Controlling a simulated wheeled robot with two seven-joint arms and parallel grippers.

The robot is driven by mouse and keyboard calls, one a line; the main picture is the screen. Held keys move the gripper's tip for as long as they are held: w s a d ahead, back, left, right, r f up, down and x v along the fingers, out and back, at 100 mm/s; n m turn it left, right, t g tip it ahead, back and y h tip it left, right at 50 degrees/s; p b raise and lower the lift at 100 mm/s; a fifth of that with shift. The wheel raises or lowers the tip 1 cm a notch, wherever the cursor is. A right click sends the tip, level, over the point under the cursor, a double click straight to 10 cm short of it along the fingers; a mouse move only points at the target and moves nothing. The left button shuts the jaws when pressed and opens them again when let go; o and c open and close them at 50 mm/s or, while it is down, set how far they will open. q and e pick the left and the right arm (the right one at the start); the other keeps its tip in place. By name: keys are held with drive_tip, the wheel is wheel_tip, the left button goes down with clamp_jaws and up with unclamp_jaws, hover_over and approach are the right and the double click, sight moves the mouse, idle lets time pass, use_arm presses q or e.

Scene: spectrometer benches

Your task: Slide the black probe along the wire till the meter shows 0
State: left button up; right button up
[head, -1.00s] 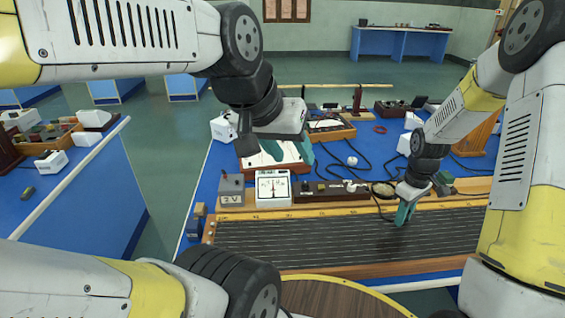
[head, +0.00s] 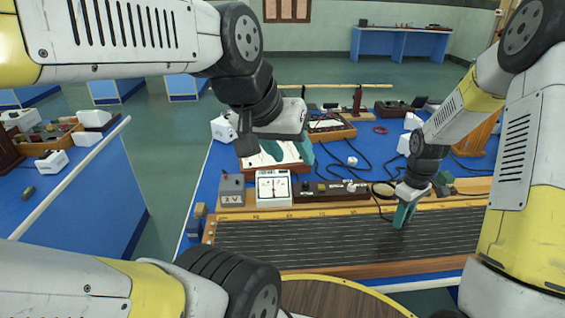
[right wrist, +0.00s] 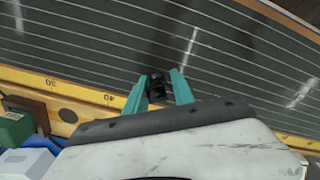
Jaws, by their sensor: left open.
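The black probe (right wrist: 157,86) shows between the teal fingers of my right gripper (right wrist: 158,80) in the right wrist view, and the fingers close in on its sides. In the head view my right gripper (head: 403,216) is low over the dark wire board (head: 320,243), near its yellow scale (head: 330,212). The probe is mostly hidden there. The white meter (head: 273,188) stands behind the board's left part. Its needle looks near upright, but the exact reading is too small to tell. My left gripper (head: 288,152) is open and empty, above the bench behind the meter.
A grey 2 V box (head: 231,190) stands left of the meter. A long dark box (head: 325,190) stands to its right. Black cables (head: 365,160) loop across the blue bench top. A green block (right wrist: 16,125) lies beside the board in the right wrist view.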

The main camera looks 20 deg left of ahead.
drive_tip(key=shift+w+d, duration=0.2)
drive_tip(key=shift+r, duration=0.1)
drive_tip(key=shift+r, duration=0.35)
wheel_tip(320, 180, up, 7)
drive_tip(key=s+r+m+t+y, duration=0.2)
drive_tip(key=s+r+m+t, duration=0.4)
drive_tip(key=s+r, duration=1.5)
drive_tip(key=shift+s+r+m, duration=0.2)
drive_tip(key=shift+s+m, duration=0.5)
drive_tip(key=shift+m, duration=1.2)
idle(3.0)
